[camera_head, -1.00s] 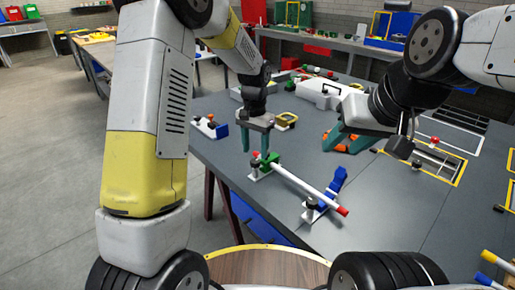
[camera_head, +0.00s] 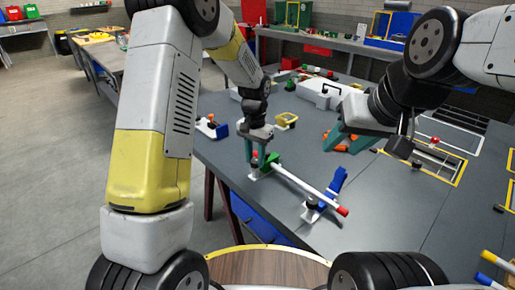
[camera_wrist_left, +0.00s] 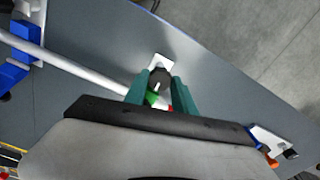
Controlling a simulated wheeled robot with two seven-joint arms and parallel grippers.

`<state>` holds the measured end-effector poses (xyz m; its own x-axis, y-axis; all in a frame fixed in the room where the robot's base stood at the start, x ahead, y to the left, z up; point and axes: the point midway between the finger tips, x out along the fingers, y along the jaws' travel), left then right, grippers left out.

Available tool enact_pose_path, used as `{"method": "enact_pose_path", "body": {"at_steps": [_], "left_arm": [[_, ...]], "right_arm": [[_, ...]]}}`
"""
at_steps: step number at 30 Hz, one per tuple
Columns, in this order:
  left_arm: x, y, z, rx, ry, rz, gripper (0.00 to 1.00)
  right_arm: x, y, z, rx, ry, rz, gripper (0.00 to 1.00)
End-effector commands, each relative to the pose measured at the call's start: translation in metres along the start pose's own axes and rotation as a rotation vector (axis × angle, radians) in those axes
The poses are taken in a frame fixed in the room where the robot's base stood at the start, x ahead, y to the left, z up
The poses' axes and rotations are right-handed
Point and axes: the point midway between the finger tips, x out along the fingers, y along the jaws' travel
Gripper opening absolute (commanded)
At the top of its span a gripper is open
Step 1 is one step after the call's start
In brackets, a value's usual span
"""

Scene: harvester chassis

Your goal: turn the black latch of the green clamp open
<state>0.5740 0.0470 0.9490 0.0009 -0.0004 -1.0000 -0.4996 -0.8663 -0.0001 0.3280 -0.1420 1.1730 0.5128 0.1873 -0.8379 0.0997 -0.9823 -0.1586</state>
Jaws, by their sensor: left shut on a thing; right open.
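The green clamp (camera_head: 271,159) stands on a white base plate at the left end of a white rod (camera_head: 303,183), near the table's edge. In the left wrist view, the black latch (camera_wrist_left: 160,78) sits between the teal fingers of my left gripper (camera_wrist_left: 160,84), with part of the green clamp (camera_wrist_left: 152,99) below it. My left gripper (camera_head: 257,160) points down over the clamp and is shut on the latch. The fingers hide part of the clamp in the head view. My right gripper (camera_head: 350,142) is open, away from the clamp.
A blue clamp (camera_head: 338,182) stands near the rod's red right end. Orange parts (camera_head: 334,146) lie by my right gripper. The grey table right of the blue clamp is clear.

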Motion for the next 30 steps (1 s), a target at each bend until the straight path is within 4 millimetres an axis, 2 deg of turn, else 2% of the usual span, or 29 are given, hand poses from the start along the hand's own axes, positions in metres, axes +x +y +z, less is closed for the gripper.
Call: {"method": "enact_pose_path", "body": {"at_steps": [11, 30], "left_arm": [[-0.0002, -0.0005, 0.0003, -0.106, -0.001, -0.001, 0.0], [-0.0001, 0.0001, 0.0003, -0.678, -0.002, -0.002, 0.0]], "right_arm": [[0.0, 0.0, 0.0, 0.0, 0.0, 0.0, 0.43], [0.0, 0.0, 0.0, 0.0, 0.0, 0.0, 0.43]]}}
